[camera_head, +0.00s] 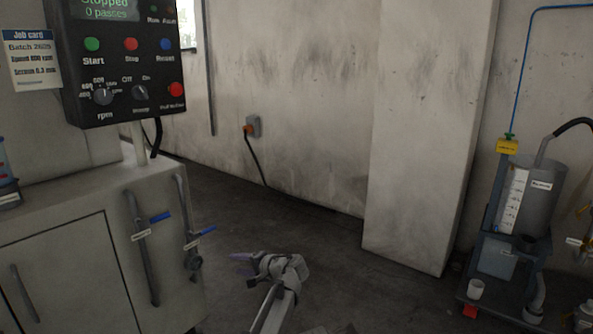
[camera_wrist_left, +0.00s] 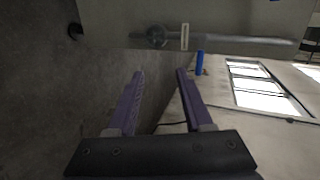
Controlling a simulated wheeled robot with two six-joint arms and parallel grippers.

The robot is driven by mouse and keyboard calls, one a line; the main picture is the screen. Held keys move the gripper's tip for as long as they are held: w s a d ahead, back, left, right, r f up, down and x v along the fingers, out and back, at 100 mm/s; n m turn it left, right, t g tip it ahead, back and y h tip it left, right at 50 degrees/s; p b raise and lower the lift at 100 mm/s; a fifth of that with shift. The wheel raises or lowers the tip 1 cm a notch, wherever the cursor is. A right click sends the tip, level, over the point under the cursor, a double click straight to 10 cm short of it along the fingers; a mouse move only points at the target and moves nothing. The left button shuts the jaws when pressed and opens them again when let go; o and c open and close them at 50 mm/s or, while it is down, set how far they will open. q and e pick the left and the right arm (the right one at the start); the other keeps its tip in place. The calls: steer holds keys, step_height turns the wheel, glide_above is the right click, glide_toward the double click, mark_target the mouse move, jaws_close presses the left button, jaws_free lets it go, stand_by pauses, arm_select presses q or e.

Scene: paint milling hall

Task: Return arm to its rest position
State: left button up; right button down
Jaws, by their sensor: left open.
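My left gripper (camera_head: 238,262) is low in the middle of the head view, over the dark floor, to the right of the machine cabinet. Its purple fingers point left towards the cabinet's valve pipes. In the left wrist view the two fingers (camera_wrist_left: 160,74) are spread apart with nothing between them. My left arm's grey wrist hides part of the floor. My right gripper is in neither view.
The cabinet (camera_head: 62,250) carries pipes with blue valve handles (camera_head: 160,217), near my left gripper. A control panel (camera_head: 128,60) reads Stopped. A wall pillar (camera_head: 420,130) and a tank on a stand (camera_head: 545,195) are at right. Floor between is clear.

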arm_select(q)
steer(key=s+a+f+n+g+h, duration=0.25)
steer(key=s+f, duration=0.25)
steer(key=s, duration=0.3)
steer(key=s+a+f+n+g+h, duration=0.2)
steer(key=s+f+h, duration=0.1)
steer(key=s+f, duration=0.4)
steer(key=s+d+f+n+g+h, duration=0.1)
steer(key=s+d+h, duration=0.2)
steer(key=s, duration=0.4)
steer(key=s+d+f+n+g+h, duration=0.1)
steer(key=s+d+g+h, duration=0.15)
steer(key=s, duration=0.55)
steer(key=s+d+r+m+p, duration=0.4)
steer(key=s+d+r+p, duration=0.1)
steer(key=d+r+p, duration=0.5)
step_height(320, 180, up, 37)
steer(key=p, duration=3.7)
steer(key=shift+d+y, duration=0.2)
steer(key=shift+y, duration=0.2)
steer(key=shift+f, duration=0.1)
